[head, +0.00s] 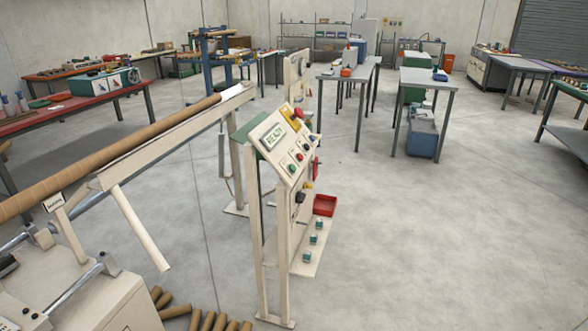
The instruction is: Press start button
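A cream control panel (280,152) stands on legs near the middle of the head view, its sloped face turned to the right. It carries a small green-lit display (274,133). A red knob (298,113) on a yellow plate is at the upper end. The labels are too small to read, so I cannot tell which one is marked start. Neither of my grippers shows.
A long brown tube (110,155) runs along the cream winder rail (160,150) on the left. Cut tubes (208,320) lie on the floor at the bottom. A red tray (325,205) sits low beside the panel stand. The floor to the right is open, with workbenches behind.

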